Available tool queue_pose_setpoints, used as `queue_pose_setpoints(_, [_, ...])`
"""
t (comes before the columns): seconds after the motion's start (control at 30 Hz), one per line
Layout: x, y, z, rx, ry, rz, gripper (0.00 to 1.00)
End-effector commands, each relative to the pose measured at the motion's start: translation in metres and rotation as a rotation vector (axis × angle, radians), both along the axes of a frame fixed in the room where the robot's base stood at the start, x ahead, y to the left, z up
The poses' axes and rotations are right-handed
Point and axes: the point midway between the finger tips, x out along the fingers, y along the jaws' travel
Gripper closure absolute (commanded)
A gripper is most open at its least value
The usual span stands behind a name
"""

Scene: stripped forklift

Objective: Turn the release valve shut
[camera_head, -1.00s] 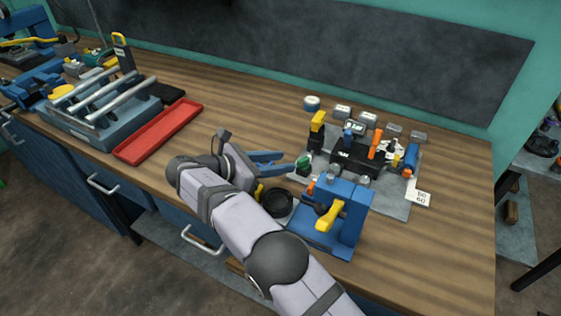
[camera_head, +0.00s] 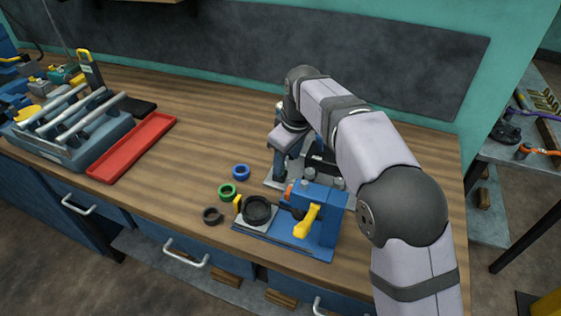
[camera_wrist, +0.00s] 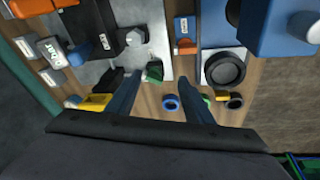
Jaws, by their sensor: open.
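My gripper (camera_wrist: 160,79) is open and empty, with its two blue fingers spread apart in the wrist view. In the head view my gripper (camera_head: 283,163) points down over the grey plate (camera_head: 275,182). A small dark-green knob (camera_wrist: 154,71) shows between the fingertips in the wrist view, closer to the left finger; it looks like the release valve, but I cannot tell for sure. I see no contact with it. A dark block (camera_wrist: 92,30) stands on the plate beside it. My arm hides most of the plate and the knob in the head view.
A blue fixture (camera_head: 318,207) with a yellow handle (camera_head: 306,220) and black cup (camera_head: 258,209) stands in front. Blue (camera_head: 241,171), green (camera_head: 227,190) and black (camera_head: 212,215) rings lie left of it. A red tray (camera_head: 130,147) lies further left, with clear bench between.

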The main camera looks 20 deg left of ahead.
Motion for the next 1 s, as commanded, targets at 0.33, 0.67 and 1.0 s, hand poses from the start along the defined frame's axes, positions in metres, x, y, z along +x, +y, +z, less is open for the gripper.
queue_pose_setpoints(0.33, [0.014, 0.005, 0.017, 0.204, 0.046, -0.197, 0.53])
queue_pose_setpoints(0.67, [0.017, 0.012, -0.003, 0.198, 0.049, -0.195, 0.53])
queue_pose_setpoints(1.0, [0.025, 0.026, -0.041, 0.198, 0.047, -0.193, 0.53])
